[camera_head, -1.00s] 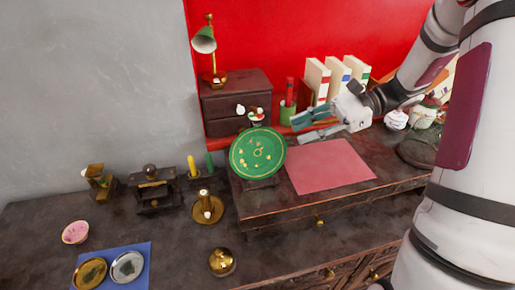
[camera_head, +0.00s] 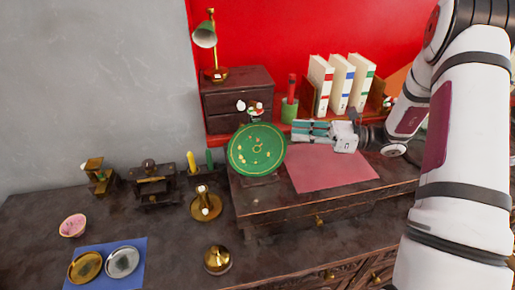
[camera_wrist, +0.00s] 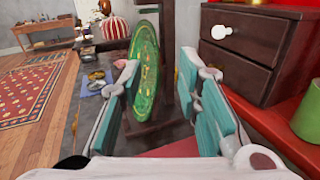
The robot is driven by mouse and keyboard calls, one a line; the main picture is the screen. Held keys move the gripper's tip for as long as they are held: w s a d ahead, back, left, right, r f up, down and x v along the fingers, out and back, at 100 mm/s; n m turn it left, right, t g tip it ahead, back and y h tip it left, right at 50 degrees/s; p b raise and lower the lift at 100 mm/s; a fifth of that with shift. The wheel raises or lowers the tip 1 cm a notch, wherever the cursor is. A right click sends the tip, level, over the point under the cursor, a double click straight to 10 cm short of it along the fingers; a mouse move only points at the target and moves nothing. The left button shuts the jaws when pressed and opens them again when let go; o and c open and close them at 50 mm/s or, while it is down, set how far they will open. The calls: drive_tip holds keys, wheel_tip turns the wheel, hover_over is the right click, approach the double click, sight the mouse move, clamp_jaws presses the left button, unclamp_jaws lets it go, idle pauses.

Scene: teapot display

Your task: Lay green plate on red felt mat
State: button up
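The green plate (camera_head: 257,149) with gold markings leans upright on a dark stand at the left end of the raised wooden shelf. The red felt mat (camera_head: 330,168) lies flat and bare to its right. My gripper (camera_head: 300,131) is above the back of the mat, its teal-padded fingers pointing left toward the plate. In the wrist view my gripper (camera_wrist: 168,100) is open, with its two fingers spread and nothing between them. The plate (camera_wrist: 145,65) shows edge-on ahead, beyond the fingertips and toward the left finger. The fingers are apart from it.
A dark drawer box (camera_head: 236,101) stands behind the plate, with a green cup (camera_head: 289,110) and books (camera_head: 340,84) to its right. A brass candle holder (camera_head: 206,204) and a brass pot (camera_head: 218,260) stand in front. A blue cloth (camera_head: 133,280) bears two dishes.

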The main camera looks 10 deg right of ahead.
sight(278, 131)
drive_tip(key=shift+s+p+x, duration=0.15)
drive_tip(key=shift+p+x, duration=0.05)
drive_tip(key=shift+x, duration=1.3)
drive_tip(key=shift+s+p+x, duration=0.1)
drive_tip(key=shift+p+x, duration=0.05)
drive_tip(key=shift+x, duration=1.35)
drive_tip(key=shift+a, duration=0.1)
drive_tip(key=shift+c, duration=0.6)
drive_tip(key=shift+r, duration=0.1)
clamp_jaws()
